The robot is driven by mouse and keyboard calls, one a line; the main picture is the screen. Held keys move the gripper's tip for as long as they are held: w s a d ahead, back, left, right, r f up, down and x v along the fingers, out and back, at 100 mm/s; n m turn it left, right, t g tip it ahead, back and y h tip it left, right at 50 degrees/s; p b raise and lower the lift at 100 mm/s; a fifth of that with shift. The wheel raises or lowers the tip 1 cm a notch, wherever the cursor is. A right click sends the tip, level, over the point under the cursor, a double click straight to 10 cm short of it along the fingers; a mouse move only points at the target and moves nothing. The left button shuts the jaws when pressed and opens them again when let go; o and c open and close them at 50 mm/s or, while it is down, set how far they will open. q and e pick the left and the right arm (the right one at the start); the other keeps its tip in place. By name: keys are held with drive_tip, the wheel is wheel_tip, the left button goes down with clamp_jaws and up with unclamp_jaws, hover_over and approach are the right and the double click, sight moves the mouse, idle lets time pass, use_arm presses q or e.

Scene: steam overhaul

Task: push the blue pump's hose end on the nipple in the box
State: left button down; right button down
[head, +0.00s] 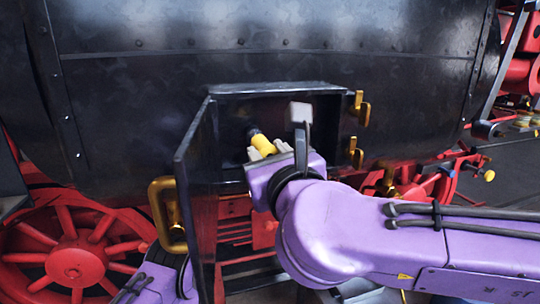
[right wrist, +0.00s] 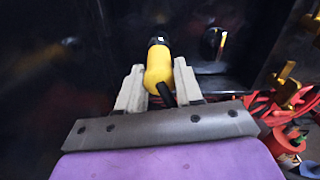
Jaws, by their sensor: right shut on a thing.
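The hose end is a yellow grip (head: 263,144) with a black collar at its front. My right gripper (head: 267,153) reaches into the open black box (head: 275,88) and is shut on the yellow grip. In the right wrist view the yellow grip (right wrist: 158,72) sits between the pale fingers of the gripper (right wrist: 146,90), its black collar pointing at the dark back wall. A black hose runs back from it between the fingers. The nipple cannot be made out; whether the collar touches it, I cannot tell. The blue pump is not in view. My left gripper does not show.
The box door (head: 201,190) stands open on the left, with a brass handle (head: 167,215) and part of my left arm beside it. Brass latches (head: 360,109) stick out at the box's right edge. The black boiler (head: 250,45) rises behind; a red wheel (head: 72,260) is lower left.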

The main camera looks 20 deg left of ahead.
drive_tip(key=shift+w+a, duration=0.3)
drive_tip(key=shift+w, duration=0.1)
drive_tip(key=shift+w+r+p, duration=0.1)
drive_tip(key=shift+p, duration=0.2)
drive_tip(key=shift+w+a, duration=0.1)
drive_tip(key=shift+w+a+m, duration=0.2)
drive_tip(key=shift+m, duration=0.1)
drive_tip(key=c, duration=0.7)
unclamp_jaws()
drive_tip(key=shift+w, duration=0.1)
drive_tip(key=shift+o, duration=0.2)
